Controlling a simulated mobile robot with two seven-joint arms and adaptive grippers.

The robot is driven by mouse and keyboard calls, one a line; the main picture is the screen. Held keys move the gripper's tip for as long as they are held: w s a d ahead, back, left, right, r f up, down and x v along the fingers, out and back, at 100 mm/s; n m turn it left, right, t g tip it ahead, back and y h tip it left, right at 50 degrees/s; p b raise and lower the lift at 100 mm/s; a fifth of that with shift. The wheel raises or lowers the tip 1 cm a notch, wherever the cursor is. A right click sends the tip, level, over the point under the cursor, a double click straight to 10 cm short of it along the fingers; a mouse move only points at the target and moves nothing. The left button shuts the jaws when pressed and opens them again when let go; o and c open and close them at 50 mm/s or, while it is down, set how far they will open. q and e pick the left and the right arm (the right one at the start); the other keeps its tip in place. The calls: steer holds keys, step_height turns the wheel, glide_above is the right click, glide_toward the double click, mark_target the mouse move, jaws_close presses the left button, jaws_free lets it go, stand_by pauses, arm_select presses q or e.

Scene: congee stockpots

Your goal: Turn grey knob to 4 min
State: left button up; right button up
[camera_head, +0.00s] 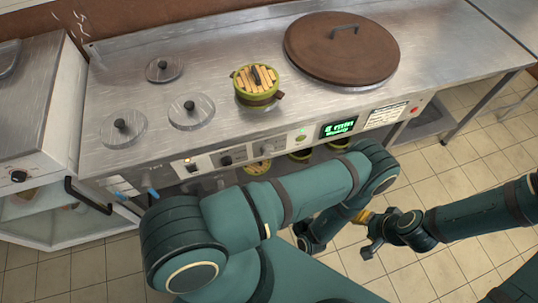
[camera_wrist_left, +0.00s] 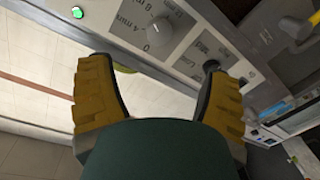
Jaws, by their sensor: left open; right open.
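The grey knob (camera_head: 266,150) sits on the front panel of the counter, between a black knob and a round green button. In the left wrist view the grey knob (camera_wrist_left: 158,33) shows close up, with "4 min" and other marks around it. Its pointer direction is not clear. My left gripper (camera_wrist_left: 153,72) is open, its yellow fingers apart, facing the panel; the grey knob is beyond the fingertips and not between them. In the head view my own arm hides the left gripper. My right gripper (camera_head: 366,233) is open and empty above the floor.
The black knob (camera_wrist_left: 211,66) is close to one left fingertip. A green-lit display (camera_head: 338,128) is right of the button (camera_head: 300,138). A green steamer pot (camera_head: 257,86), brown lid (camera_head: 341,48) and several small lids are on the counter. Tiled floor is open at right.

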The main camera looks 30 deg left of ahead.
mark_target(269, 153)
arm_select(q)
steer(key=x, duration=0.6)
steer(key=b+x, duration=0.1)
steer(key=x, duration=0.6)
steer(key=shift+w+a+r+b, duration=0.2)
steer(key=shift+a+r+b, duration=0.05)
steer(key=shift+a+b, duration=0.05)
steer(key=shift+c, duration=0.3)
steer(key=c, duration=1.1)
